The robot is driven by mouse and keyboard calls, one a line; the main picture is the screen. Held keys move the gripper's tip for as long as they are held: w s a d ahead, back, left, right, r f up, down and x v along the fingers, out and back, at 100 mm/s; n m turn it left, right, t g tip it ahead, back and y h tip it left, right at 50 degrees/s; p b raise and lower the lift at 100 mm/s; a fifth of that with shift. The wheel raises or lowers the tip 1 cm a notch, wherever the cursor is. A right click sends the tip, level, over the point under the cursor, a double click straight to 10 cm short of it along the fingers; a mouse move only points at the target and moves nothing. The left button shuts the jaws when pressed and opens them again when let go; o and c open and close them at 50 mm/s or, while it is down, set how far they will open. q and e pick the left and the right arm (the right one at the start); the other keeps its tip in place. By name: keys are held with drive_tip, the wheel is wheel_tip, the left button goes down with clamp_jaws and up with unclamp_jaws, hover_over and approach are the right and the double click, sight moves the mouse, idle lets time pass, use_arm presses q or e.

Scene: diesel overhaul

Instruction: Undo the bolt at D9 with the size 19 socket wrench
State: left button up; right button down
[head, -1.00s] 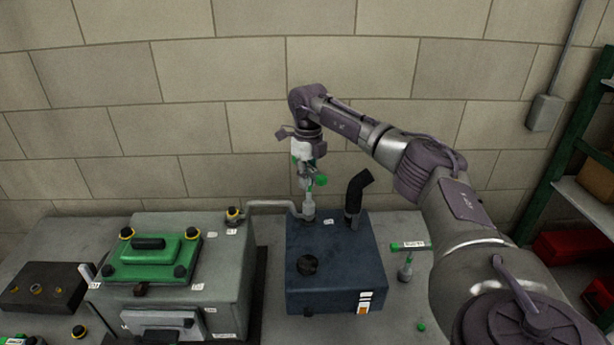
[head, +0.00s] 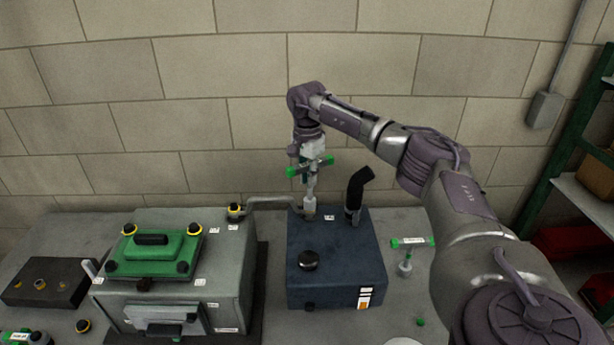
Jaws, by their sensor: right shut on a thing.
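My right gripper (head: 312,166) points down above the back left of a dark blue box and is shut on a socket wrench (head: 311,187). The wrench has a T-handle with green ends and stands about upright. Its socket end (head: 310,206) is down at the end of a grey pipe (head: 270,199) on the box top. The bolt under the socket is hidden. I cannot read the size on this wrench or the label beside it, so I cannot tell whether the spot is D9. My left gripper is not in view.
The blue box (head: 335,262) has a black elbow pipe (head: 357,190) and a black cap (head: 309,259). A grey block (head: 236,272) with a green cover (head: 152,252) stands left. Another green-handled wrench (head: 405,262) stands right. A dark bolt block (head: 45,281) lies far left.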

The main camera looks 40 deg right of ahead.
drive_tip(key=n, duration=0.3)
drive_tip(key=shift+s+d+n, duration=0.15)
drive_tip(key=shift+d+n, duration=0.05)
drive_tip(key=shift+n, duration=0.1)
drive_tip(key=n, duration=0.5)
drive_tip(key=shift+s+r, duration=0.1)
drive_tip(key=n, duration=0.3)
drive_tip(key=shift+s+d+n, duration=0.1)
drive_tip(key=shift+s+n, duration=0.05)
drive_tip(key=shift+n, duration=0.25)
drive_tip(key=n, duration=0.3)
drive_tip(key=shift+n, duration=0.4)
